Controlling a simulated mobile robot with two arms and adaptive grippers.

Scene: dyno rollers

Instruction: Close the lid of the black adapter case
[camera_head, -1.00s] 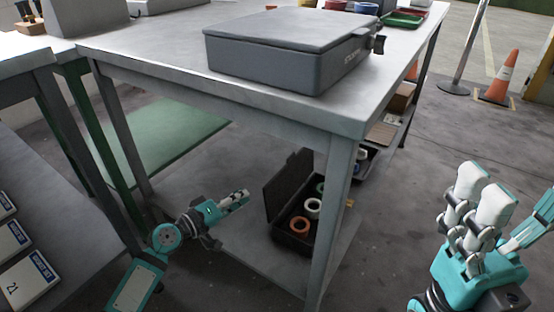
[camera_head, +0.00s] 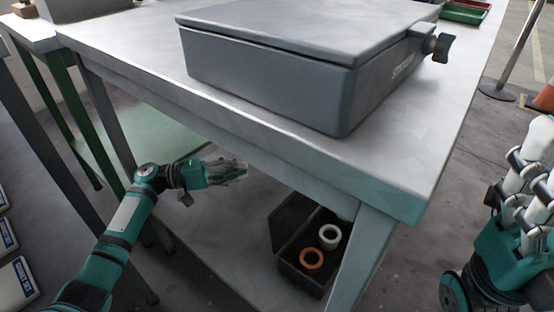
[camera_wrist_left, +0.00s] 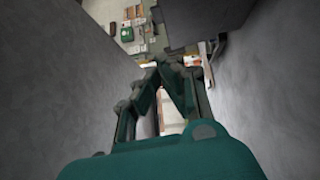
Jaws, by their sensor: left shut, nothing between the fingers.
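The black adapter case (camera_head: 302,279) stands on the lower shelf under the bench, behind the near leg. Its lid (camera_head: 291,223) is open and upright on the left side. A white ring (camera_head: 329,237) and an orange ring (camera_head: 311,259) lie inside; the bench leg and top hide part of the case. My left gripper (camera_head: 240,170) is shut and empty, left of the lid and apart from it in the picture, below the bench edge. Its fingers meet in the left wrist view (camera_wrist_left: 172,66). My right gripper (camera_head: 540,150) is cut off by the right edge; its opening is unclear.
A closed grey box (camera_head: 270,75) with a dark knob sits on the bench top (camera_head: 130,50). The bench edge and near leg (camera_head: 362,255) stand close to the case. The shelf (camera_head: 230,255) left of the case is clear.

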